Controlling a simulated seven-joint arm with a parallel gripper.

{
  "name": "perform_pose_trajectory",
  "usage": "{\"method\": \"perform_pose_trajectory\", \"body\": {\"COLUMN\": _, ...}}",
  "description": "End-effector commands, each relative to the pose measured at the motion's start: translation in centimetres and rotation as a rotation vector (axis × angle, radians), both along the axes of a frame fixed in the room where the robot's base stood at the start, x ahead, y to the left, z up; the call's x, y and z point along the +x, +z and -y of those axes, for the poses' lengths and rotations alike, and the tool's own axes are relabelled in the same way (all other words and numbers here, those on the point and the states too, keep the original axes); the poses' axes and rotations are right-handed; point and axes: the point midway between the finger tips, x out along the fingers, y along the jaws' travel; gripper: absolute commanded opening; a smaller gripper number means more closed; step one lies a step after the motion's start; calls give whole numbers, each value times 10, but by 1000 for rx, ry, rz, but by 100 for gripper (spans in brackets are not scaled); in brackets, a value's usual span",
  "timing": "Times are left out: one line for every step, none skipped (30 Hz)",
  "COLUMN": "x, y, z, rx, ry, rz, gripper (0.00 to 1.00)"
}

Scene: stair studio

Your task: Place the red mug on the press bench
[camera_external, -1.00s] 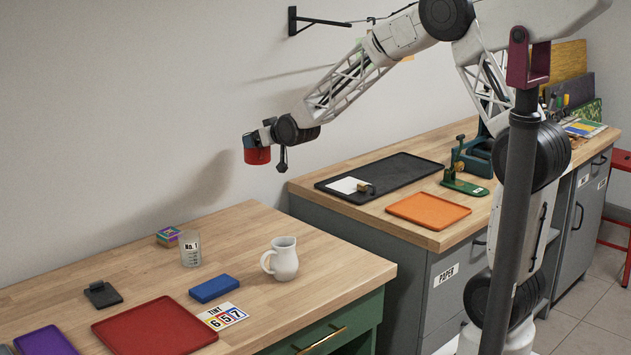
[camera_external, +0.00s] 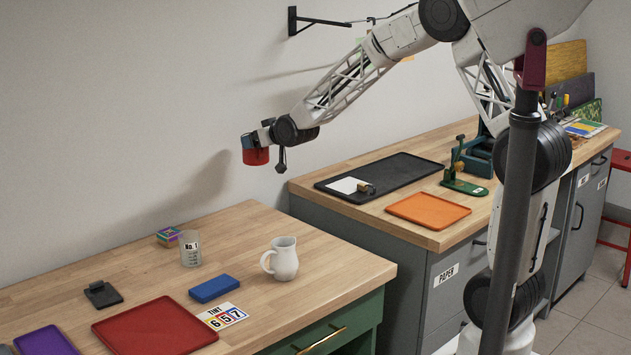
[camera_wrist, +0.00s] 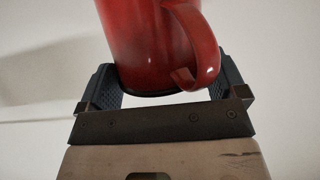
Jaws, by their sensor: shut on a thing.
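The red mug (camera_external: 256,156) is held in the air at the end of my arm, in front of the wall and above the wooden bench with the green base. In the wrist view the mug (camera_wrist: 150,45) sits between the two fingers, its handle toward the right. My gripper (camera_wrist: 165,85) is shut on the mug; it also shows in the external view (camera_external: 254,142). The grey bench (camera_external: 285,190) at the right carries a green press (camera_external: 463,176), an orange tray (camera_external: 428,209) and a black tray (camera_external: 385,172). It may be the press bench.
The green-based bench (camera_external: 330,262) holds a white pitcher (camera_external: 284,260), a glass beaker (camera_external: 190,250), a blue block (camera_external: 214,288), a red tray (camera_external: 155,328) and a purple tray (camera_external: 45,341). A gap separates the benches. A dark pole (camera_external: 510,230) stands in the foreground.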

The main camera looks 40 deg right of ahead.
Motion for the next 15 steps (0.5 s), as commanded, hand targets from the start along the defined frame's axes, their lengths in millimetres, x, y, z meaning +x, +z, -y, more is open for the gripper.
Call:
{"method": "perform_pose_trajectory", "body": {"x": 1, "y": 0, "z": -4, "rx": -1, "ry": 8, "rz": 1, "gripper": 62}}
{"method": "perform_pose_trajectory", "body": {"x": 1, "y": 0, "z": -7, "rx": -1, "ry": 15, "rz": 1, "gripper": 62}}
{"method": "perform_pose_trajectory", "body": {"x": 1, "y": 0, "z": -12, "rx": -1, "ry": 24, "rz": 1, "gripper": 62}}
{"method": "perform_pose_trajectory", "body": {"x": 2, "y": -1, "z": -16, "rx": -1, "ry": 32, "rz": 0, "gripper": 62}}
{"method": "perform_pose_trajectory", "body": {"x": 2, "y": -1, "z": -20, "rx": -2, "ry": 42, "rz": 1, "gripper": 62}}
{"method": "perform_pose_trajectory", "body": {"x": 3, "y": -2, "z": -27, "rx": -1, "ry": 55, "rz": 0, "gripper": 62}}
{"method": "perform_pose_trajectory", "body": {"x": 3, "y": -2, "z": -32, "rx": -2, "ry": 67, "rz": 0, "gripper": 62}}
{"method": "perform_pose_trajectory", "body": {"x": 3, "y": -3, "z": -39, "rx": -2, "ry": 80, "rz": 0, "gripper": 62}}
{"method": "perform_pose_trajectory", "body": {"x": 4, "y": -4, "z": -48, "rx": -1, "ry": 99, "rz": 0, "gripper": 62}}
{"method": "perform_pose_trajectory", "body": {"x": 4, "y": -4, "z": -55, "rx": -1, "ry": 113, "rz": 0, "gripper": 62}}
{"method": "perform_pose_trajectory", "body": {"x": 4, "y": -5, "z": -62, "rx": -2, "ry": 129, "rz": 0, "gripper": 62}}
{"method": "perform_pose_trajectory", "body": {"x": 4, "y": -5, "z": -73, "rx": -2, "ry": 152, "rz": 0, "gripper": 62}}
{"method": "perform_pose_trajectory", "body": {"x": 4, "y": -6, "z": -81, "rx": -2, "ry": 171, "rz": 1, "gripper": 62}}
{"method": "perform_pose_trajectory", "body": {"x": 4, "y": -6, "z": -90, "rx": -1, "ry": 188, "rz": 1, "gripper": 62}}
{"method": "perform_pose_trajectory", "body": {"x": 4, "y": -7, "z": -101, "rx": -2, "ry": 214, "rz": 1, "gripper": 62}}
